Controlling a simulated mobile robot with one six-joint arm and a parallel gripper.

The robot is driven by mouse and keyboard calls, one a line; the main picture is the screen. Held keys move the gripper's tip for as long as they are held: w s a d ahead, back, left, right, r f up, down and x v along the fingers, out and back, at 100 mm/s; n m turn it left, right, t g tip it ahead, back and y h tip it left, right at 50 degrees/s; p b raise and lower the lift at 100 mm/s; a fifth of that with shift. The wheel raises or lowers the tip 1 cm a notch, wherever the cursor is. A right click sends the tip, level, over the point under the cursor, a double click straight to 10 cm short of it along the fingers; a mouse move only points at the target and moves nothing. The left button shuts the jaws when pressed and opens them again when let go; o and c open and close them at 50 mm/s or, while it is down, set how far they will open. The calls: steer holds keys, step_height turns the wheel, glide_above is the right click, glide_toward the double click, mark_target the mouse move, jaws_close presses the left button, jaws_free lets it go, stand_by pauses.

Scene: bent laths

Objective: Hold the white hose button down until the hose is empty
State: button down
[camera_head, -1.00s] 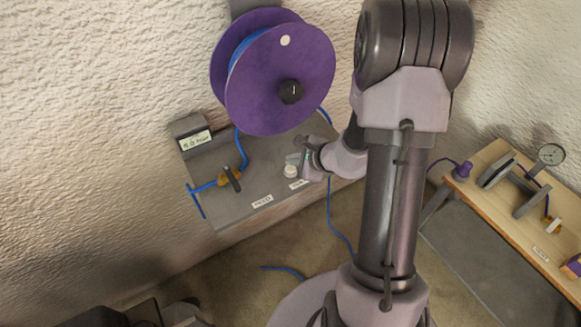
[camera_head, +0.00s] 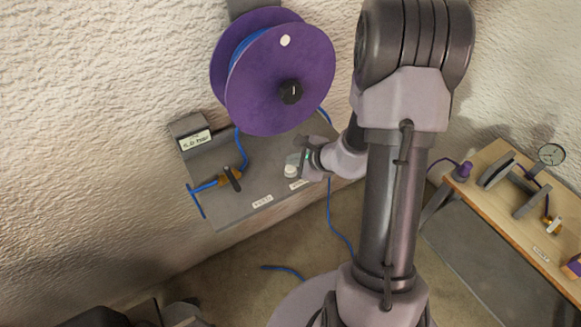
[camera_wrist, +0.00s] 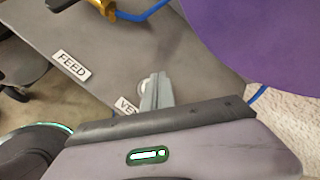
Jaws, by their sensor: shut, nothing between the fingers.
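The white button (camera_head: 291,171) sits on the grey shelf near its front edge, by a label that is partly covered. My gripper (camera_head: 296,163) is shut and empty, its fingertips right at the button. In the wrist view the shut fingers (camera_wrist: 156,92) cover most of the button (camera_wrist: 142,88), and only a pale rim shows beside them. I cannot tell whether the button is pressed down. The blue hose (camera_head: 243,152) runs from the purple reel (camera_head: 280,82) down to a brass valve (camera_head: 231,178) with a dark lever. A small display (camera_head: 196,140) stands behind; its text is too small to read surely.
The grey shelf (camera_head: 225,212) is mounted against the rough wall, with a FEED label (camera_wrist: 72,66) at its front. The reel hangs close above my gripper. A wooden bench (camera_head: 495,215) with a gauge (camera_head: 551,154) stands at the right.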

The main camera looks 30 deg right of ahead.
mark_target(293, 170)
steer(key=shift+f, duration=0.1)
steer(key=shift+f+b, duration=0.35)
steer(key=shift+b, duration=0.35)
steer(key=shift+f+b, duration=0.5)
steer(key=shift+b, duration=0.15)
stand_by(0.4)
steer(key=shift+r, duration=0.1)
stand_by(2.7)
steer(key=shift+r+p, duration=0.6)
steer(key=shift+r, duration=0.25)
steer(key=shift+r, duration=0.15)
step_height(293, 170, up, 5)
steer(key=p, duration=0.3)
steer(key=shift+p, duration=0.3)
